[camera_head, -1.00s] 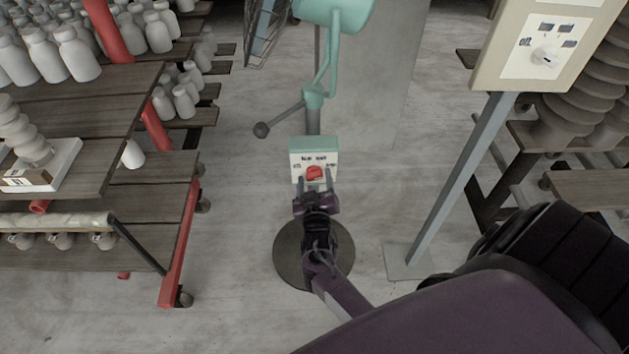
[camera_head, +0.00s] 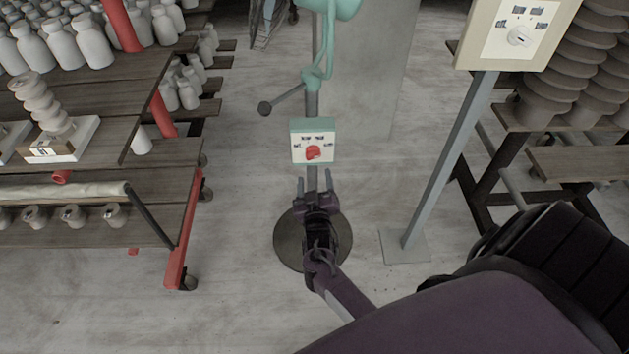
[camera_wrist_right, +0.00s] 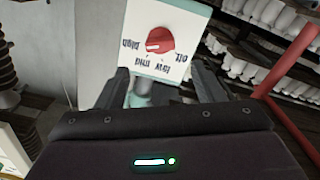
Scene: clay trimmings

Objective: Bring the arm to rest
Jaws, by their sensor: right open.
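My right gripper (camera_head: 314,183) is open and empty. In the head view it is in front of the fan's stand, just below a small control box (camera_head: 299,155) with a red knob (camera_head: 313,153). A gap shows between the fingertips and the box. In the right wrist view the open fingers (camera_wrist_right: 170,84) frame the lower part of the picture, and the red knob (camera_wrist_right: 160,40) on the white panel (camera_wrist_right: 185,62) lies beyond them, clear of both fingers. My left gripper is not in view.
A wooden rack (camera_head: 150,232) with white bottles and red posts stands at the left. A grey post (camera_head: 450,165) carrying another dial panel (camera_head: 490,50) stands at the right, near my arm. The fan's round base (camera_head: 285,240) is below my gripper. Bare floor lies between.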

